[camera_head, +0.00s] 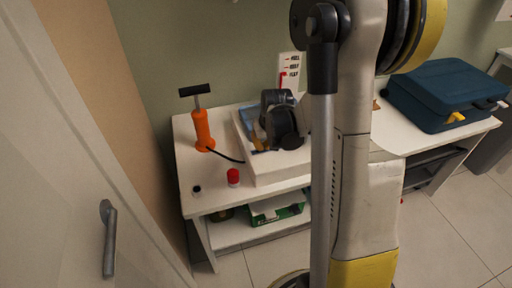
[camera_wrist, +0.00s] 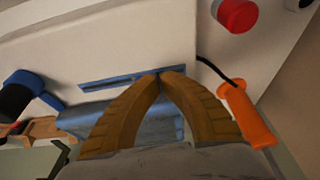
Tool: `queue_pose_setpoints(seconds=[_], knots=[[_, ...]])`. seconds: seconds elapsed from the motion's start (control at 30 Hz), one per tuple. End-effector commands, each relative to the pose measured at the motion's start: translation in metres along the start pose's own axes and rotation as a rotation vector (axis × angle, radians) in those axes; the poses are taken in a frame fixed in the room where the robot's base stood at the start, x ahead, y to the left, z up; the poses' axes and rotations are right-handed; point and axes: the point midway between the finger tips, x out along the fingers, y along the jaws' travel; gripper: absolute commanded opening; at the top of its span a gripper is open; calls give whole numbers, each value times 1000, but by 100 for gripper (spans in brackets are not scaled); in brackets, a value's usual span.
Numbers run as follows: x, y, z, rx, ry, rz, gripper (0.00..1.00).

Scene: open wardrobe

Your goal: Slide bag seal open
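A blue, shiny bag lies flat in a white tray; in the wrist view the bag (camera_wrist: 105,115) is partly hidden behind my fingers. Its seal is a straight blue strip (camera_wrist: 115,80) with a dark line along it, near the bag's upper edge. My gripper (camera_wrist: 160,74) has its two brown fingers converging, with the tips together at the right part of the strip. Any slider between the tips is hidden. In the head view, the bag (camera_head: 258,130) shows only as a small blue patch beside my dark wrist.
The white tray (camera_head: 272,172) sits on a white table (camera_head: 205,178). An orange pump (camera_head: 202,130) with a black hose stands left of it. A red-capped item (camera_head: 233,177) stands near the front. A blue case (camera_head: 440,90) lies at right. A door (camera_head: 60,170) is at left.

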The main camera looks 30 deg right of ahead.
Motion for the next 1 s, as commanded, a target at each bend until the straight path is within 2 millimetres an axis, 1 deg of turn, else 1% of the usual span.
queue_pose_setpoints(seconds=[1.0], knots=[[0, 51, 0, 0, -1, 1, 0]])
